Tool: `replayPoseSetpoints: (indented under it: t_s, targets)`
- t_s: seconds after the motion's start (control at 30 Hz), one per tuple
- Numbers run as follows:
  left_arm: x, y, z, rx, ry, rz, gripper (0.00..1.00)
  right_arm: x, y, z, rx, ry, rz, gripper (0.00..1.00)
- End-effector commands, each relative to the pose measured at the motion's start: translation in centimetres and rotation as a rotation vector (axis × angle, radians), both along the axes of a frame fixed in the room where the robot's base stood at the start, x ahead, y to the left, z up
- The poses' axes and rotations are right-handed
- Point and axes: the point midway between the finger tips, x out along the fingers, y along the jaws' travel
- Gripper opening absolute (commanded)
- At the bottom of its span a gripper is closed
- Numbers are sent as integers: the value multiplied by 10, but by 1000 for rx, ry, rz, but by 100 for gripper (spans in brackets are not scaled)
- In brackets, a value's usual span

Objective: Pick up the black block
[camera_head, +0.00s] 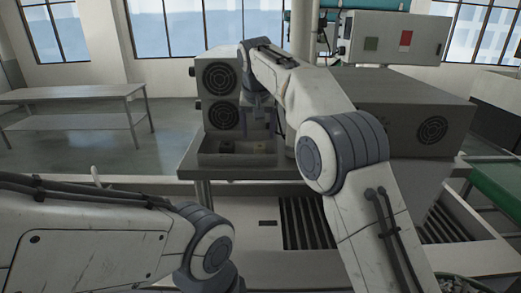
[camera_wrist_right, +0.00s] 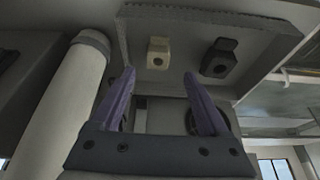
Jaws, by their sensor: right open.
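The black block (camera_wrist_right: 219,61) lies on the floor of a grey metal tank (camera_head: 202,159). In the right wrist view it is to the right, beyond the right fingertip. In the head view the black block (camera_head: 226,147) is a small dark shape at the left inside the tank. A beige block (camera_wrist_right: 158,54) with a dark hole lies beside it, in line with the gap between the fingers. My right gripper (camera_wrist_right: 160,76) is open and empty, its purple fingers apart. In the head view the right gripper (camera_head: 258,108) hangs above the tank. My left gripper is out of view.
A grey housing with two round fans (camera_head: 220,95) stands behind the tank. A large grey box (camera_head: 410,110) with a fan is at the right. An empty metal table (camera_head: 75,95) stands at the far left. A control panel (camera_head: 392,40) is at the back right.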

Motion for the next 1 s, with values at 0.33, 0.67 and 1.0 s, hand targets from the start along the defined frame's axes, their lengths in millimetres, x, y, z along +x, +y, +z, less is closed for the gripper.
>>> replayPoseSetpoints:
  t_s: [0.33, 0.67, 1.0]
  targets:
    - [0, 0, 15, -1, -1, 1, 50, 12, -6, -37, -1, 3, -2, 78]
    - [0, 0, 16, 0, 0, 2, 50, 17, -6, -50, 1, 0, -2, 78]
    - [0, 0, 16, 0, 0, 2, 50, 17, -6, -48, 1, -3, -2, 0]
